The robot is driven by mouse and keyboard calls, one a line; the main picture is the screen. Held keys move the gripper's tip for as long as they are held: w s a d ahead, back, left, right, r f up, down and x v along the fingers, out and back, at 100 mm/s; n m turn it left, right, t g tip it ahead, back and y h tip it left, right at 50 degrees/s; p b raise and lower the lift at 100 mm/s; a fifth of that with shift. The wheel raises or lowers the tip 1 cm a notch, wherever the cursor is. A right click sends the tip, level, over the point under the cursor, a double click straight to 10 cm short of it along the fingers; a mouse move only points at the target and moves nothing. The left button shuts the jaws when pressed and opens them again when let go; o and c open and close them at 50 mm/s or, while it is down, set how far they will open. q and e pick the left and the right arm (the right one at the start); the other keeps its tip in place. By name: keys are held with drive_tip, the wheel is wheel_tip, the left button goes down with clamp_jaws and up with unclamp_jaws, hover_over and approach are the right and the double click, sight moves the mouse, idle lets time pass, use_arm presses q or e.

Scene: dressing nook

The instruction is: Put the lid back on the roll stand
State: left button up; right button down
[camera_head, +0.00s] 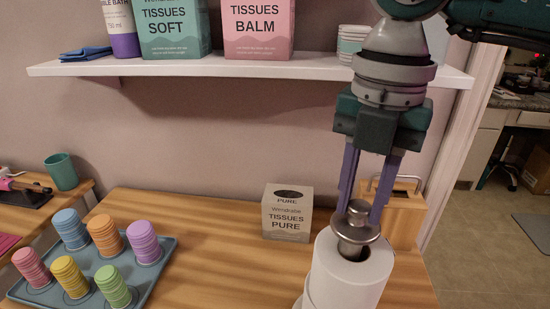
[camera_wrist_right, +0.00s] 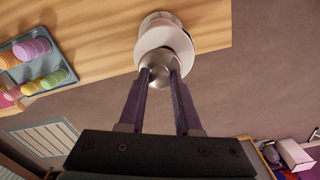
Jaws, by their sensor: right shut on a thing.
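My right gripper (camera_head: 360,212) points down and is shut on the silver metal lid (camera_head: 356,232), holding it by its knob. In the right wrist view the lid (camera_wrist_right: 158,72) sits between the fingertips. The roll stand carries white paper rolls (camera_head: 345,280), one stacked on another, at the front right of the wooden table. The lid is over the hole of the top roll, with a metal part below its disc reaching into the hole. I cannot tell whether the lid touches the stand. The stand's post is hidden. My left gripper is not in view.
A grey tissue box (camera_head: 287,216) and a wooden box with a handle (camera_head: 403,215) stand behind the rolls. A blue-grey tray (camera_head: 158,262) with several coloured disc stacks is at left. A white shelf (camera_head: 250,65) holding boxes runs above. The table's middle is clear.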

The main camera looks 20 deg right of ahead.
drive_tip(key=shift+c, duration=0.2)
unclamp_jaws()
idle(0.3)
drive_tip(key=shift+r, duration=0.1)
drive_tip(key=shift+r+p, duration=2.85)
drive_tip(key=shift+r, duration=0.6)
drive_tip(key=c, duration=0.4)
clamp_jaws()
drive_tip(key=shift+f, duration=0.3)
